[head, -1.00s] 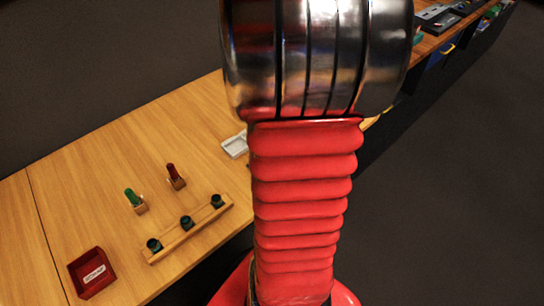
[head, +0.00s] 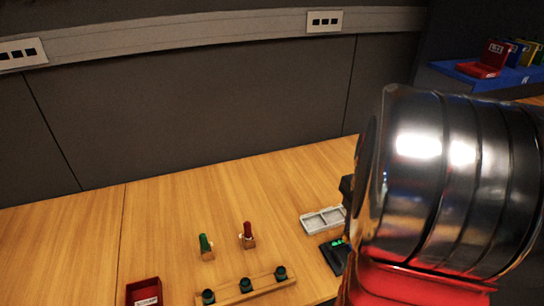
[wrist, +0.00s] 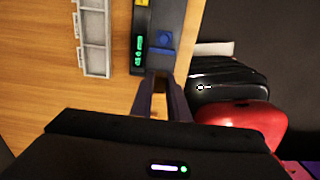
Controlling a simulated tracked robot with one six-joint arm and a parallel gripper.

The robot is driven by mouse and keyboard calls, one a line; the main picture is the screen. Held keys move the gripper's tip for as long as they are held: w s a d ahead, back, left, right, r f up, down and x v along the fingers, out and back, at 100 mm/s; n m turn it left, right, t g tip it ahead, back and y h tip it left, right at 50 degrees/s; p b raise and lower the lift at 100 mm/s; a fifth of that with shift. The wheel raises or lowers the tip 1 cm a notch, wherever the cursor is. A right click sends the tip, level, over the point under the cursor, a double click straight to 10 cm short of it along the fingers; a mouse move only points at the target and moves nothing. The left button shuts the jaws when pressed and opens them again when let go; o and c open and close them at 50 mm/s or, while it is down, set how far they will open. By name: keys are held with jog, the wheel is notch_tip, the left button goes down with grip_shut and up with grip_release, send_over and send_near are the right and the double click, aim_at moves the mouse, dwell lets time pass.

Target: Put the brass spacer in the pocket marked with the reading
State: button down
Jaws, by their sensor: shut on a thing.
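My gripper (wrist: 161,80) is shut at the lower middle of the wrist view. A small tan patch shows between its fingers; it looks like the brass spacer (wrist: 159,106), but the view is too dim to make out its shape. A grey tray with several shallow pockets (wrist: 80,26) lies up and left of the fingers; it also shows in the head view (head: 324,221). A dark panel with a lit green reading (wrist: 139,50) is just above the fingertips, and also shows in the head view (head: 336,252). The digits and pocket marks are not legible. The head view hides my fingers.
In the head view a wooden rack (head: 230,294) with dark round holders, a green peg (head: 204,243), a red peg (head: 248,233) and a red box (head: 144,293) stand to the left. Bare table lies behind them.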

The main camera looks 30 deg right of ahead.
dwell(0.3)
jog(key=m, duration=0.3)
jog(key=shift+w+r+m, duration=0.1)
jog(key=shift+r+m, duration=0.05)
jog(key=shift+m, duration=0.25)
jog(key=w+a+m, duration=0.4)
jog(key=w+m, duration=0.4)
jog(key=w, duration=0.3)
jog(key=w+a+m, duration=0.4)
jog(key=w+m, duration=0.3)
jog(key=w, duration=0.3)
jog(key=w+a+f+n, duration=0.1)
jog(key=w+a, duration=0.3)
jog(key=a, duration=0.7)
jog(key=w+a+f+n, duration=0.2)
jog(key=w+a+f, duration=0.1)
jog(key=a, duration=0.8)
jog(key=shift+w+a, duration=0.3)
jog(key=shift+w, duration=0.5)
